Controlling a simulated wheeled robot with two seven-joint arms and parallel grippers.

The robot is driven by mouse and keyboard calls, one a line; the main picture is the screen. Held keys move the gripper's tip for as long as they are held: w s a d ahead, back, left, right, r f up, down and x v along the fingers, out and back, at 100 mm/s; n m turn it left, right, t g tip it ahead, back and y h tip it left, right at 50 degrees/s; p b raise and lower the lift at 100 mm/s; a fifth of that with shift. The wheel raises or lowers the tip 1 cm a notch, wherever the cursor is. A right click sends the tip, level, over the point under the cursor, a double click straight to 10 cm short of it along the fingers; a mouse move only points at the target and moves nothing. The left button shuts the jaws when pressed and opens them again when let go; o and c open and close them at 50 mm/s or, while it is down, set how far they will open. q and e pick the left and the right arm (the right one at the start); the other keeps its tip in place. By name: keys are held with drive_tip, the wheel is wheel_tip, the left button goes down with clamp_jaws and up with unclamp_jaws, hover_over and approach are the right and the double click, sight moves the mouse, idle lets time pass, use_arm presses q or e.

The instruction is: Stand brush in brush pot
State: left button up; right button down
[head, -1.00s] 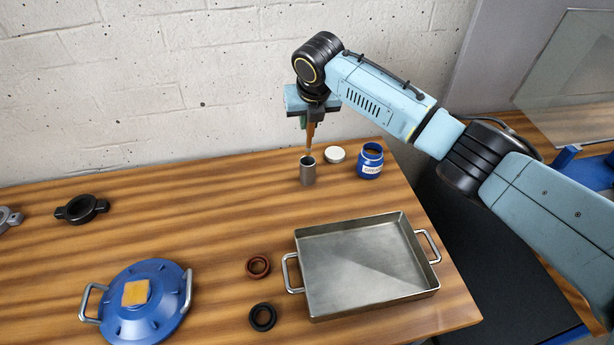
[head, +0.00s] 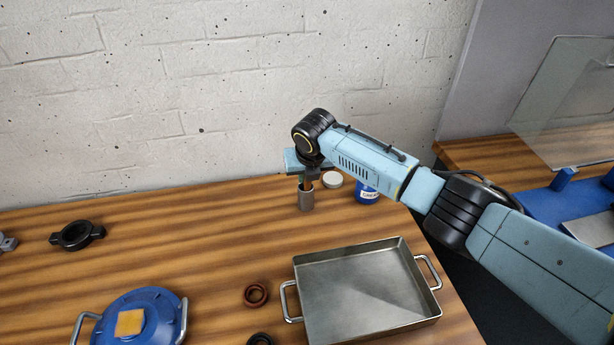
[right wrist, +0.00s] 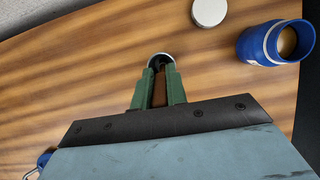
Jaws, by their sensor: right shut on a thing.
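The brush pot (head: 306,198) is a small grey metal cylinder standing upright near the back of the table. My right gripper (head: 305,181) is just above its mouth, pointing down. In the right wrist view its green fingers (right wrist: 157,90) are shut on the brush (right wrist: 159,88), whose brown handle shows between them. The brush's lower end goes into the mouth of the pot (right wrist: 160,59); how deep it reaches is hidden. My left gripper is in neither view.
A metal tray (head: 365,290) is in front. A brown ring (head: 256,295), a blue cover (head: 140,318) and a black clamp (head: 77,235) lie to the left.

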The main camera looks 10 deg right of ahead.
drive_tip(key=shift+s+f, duration=0.3)
drive_tip(key=shift+f, duration=0.2)
drive_tip(key=c, duration=1.8)
unclamp_jaws()
drive_tip(key=o, duration=0.4)
drive_tip(key=shift+r, duration=0.15)
drive_tip(key=shift+f+b, duration=0.25)
drive_tip(key=shift+b, duration=0.3)
drive_tip(key=p+v, duration=0.2)
drive_tip(key=v, duration=1.1)
drive_tip(key=shift+a+r, duration=0.35)
drive_tip(key=shift+f, duration=0.1)
